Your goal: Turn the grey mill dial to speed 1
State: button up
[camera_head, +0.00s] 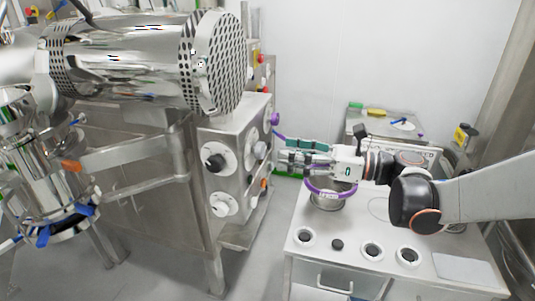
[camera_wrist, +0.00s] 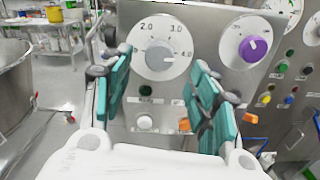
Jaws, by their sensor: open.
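The grey mill dial (camera_wrist: 159,57) is a round grey knob on a white scale plate marked 2.0, 3.0 and 4.0, fixed to a steel panel. Its pointer setting is too small to read surely. My gripper (camera_wrist: 160,65) is open and empty. Its teal-padded fingers appear to the left and right of the knob in the wrist view, apart from it. The right finger covers part of the plate's lower right edge.
A purple knob (camera_wrist: 253,48) on a white plate sits right of the dial. A dark button (camera_wrist: 146,90), a white knob (camera_wrist: 144,122) and an orange switch (camera_wrist: 185,125) are below. A steel bowl (camera_head: 327,197) stands on the white bench (camera_head: 310,268) under my arm.

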aim_at(264, 150)
jog(key=b+x, duration=0.1)
jog(key=x, duration=0.5)
jog(key=c, duration=1.1)
